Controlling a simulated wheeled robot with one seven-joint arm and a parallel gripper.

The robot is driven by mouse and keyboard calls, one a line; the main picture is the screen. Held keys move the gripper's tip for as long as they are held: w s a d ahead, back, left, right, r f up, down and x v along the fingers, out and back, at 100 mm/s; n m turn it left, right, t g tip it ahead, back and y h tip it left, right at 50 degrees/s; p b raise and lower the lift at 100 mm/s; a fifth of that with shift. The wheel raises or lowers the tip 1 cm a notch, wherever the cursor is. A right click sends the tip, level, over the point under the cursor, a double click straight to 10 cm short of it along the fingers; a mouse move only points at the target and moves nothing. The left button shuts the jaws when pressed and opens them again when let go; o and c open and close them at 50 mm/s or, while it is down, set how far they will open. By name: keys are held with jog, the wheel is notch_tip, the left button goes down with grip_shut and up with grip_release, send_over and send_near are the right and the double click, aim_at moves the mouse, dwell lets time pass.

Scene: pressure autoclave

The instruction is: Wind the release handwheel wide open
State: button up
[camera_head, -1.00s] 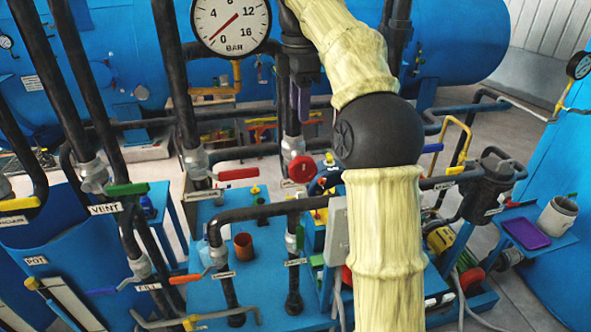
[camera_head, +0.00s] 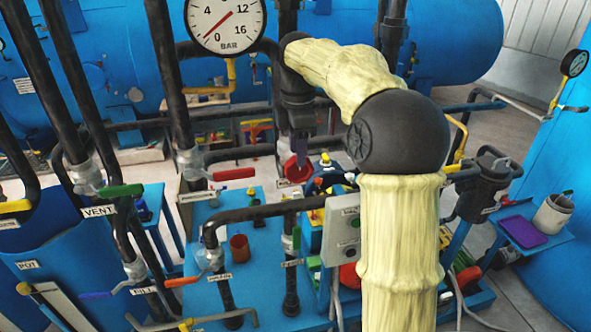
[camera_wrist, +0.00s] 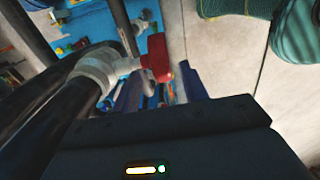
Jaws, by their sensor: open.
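The red handwheel (camera_head: 293,173) is in the middle of the head view, facing me on a dark upright pipe. I cannot tell whether the fingers touch the rim. In the wrist view, my gripper (camera_wrist: 160,92) is open, its bluish fingers spread below a red part (camera_wrist: 157,58). That red part sits on a pale stem from a pipe collar. I cannot tell if it is the handwheel or a lever.
A red lever (camera_head: 235,173) lies left of the handwheel on a neighbouring pipe. The pressure gauge (camera_head: 226,24) stands above, its needle in the lower left. A grey control box (camera_head: 342,228) and a black elbow pipe (camera_head: 262,211) stand in front. Pipes crowd the left side.

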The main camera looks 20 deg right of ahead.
aim_at(300, 169)
jog(key=f, duration=0.2)
jog(key=d+f+p, duration=0.1)
jog(key=f, duration=0.2)
jog(key=shift+s, duration=0.15)
jog(key=shift+a+f, duration=0.15)
jog(key=shift+f, duration=0.4)
jog(key=shift+c, duration=0.2)
grip_shut()
